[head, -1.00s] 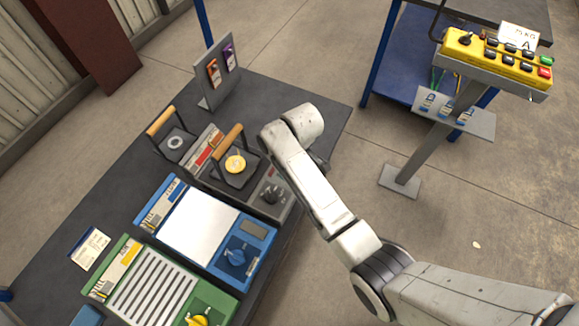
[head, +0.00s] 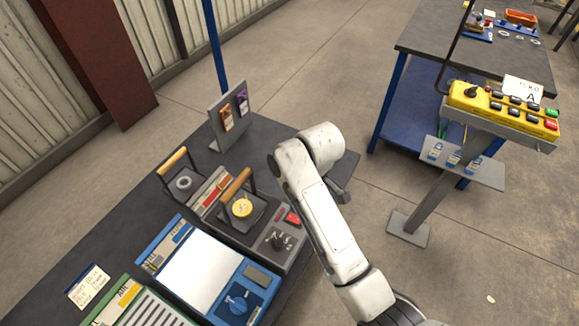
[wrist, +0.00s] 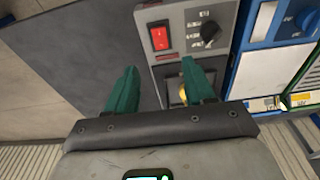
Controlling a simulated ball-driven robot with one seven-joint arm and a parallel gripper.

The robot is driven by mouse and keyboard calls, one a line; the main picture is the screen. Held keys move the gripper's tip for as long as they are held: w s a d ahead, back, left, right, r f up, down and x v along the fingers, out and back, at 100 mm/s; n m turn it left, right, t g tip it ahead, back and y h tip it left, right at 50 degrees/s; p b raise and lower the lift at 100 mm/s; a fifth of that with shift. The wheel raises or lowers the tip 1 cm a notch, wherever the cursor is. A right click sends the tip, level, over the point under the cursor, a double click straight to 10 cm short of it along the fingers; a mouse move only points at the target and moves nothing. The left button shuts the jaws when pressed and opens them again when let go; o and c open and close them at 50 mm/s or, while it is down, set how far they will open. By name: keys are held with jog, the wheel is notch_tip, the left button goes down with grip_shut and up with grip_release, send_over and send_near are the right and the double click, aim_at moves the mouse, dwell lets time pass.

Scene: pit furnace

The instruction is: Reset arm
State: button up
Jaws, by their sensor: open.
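My gripper shows in the wrist view (wrist: 157,90) with its two green fingers apart and nothing between them. The fingers point toward the grey control panel (wrist: 190,30), which has a red rocker switch (wrist: 159,37) and a black knob (wrist: 210,31). In the head view my white arm reaches up over the right side of the dark table (head: 285,135). The grey device with the knob (head: 278,240) stands just left of the arm. A brass-coloured round piece (head: 242,208) sits on its handled tray.
A blue device (head: 205,272) and a green one (head: 140,308) stand at the table's front. A stand with two tags (head: 228,117) is at the back. A yellow button box (head: 502,110) on a post and a second table (head: 430,45) are at right. Open floor lies between.

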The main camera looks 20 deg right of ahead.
jog(key=s+d+f+m, duration=0.1)
jog(key=s+d+m, duration=0.1)
jog(key=s, duration=0.7)
jog(key=s+d+f+m, duration=0.1)
jog(key=s+d+m, duration=0.1)
jog(key=s, duration=0.8)
jog(key=s+d+f+m+h, duration=0.1)
jog(key=s+d+m, duration=0.2)
jog(key=s, duration=0.6)
jog(key=shift+s+f+m, duration=0.2)
jog(key=shift+m, duration=0.3)
jog(key=shift+a, duration=0.1)
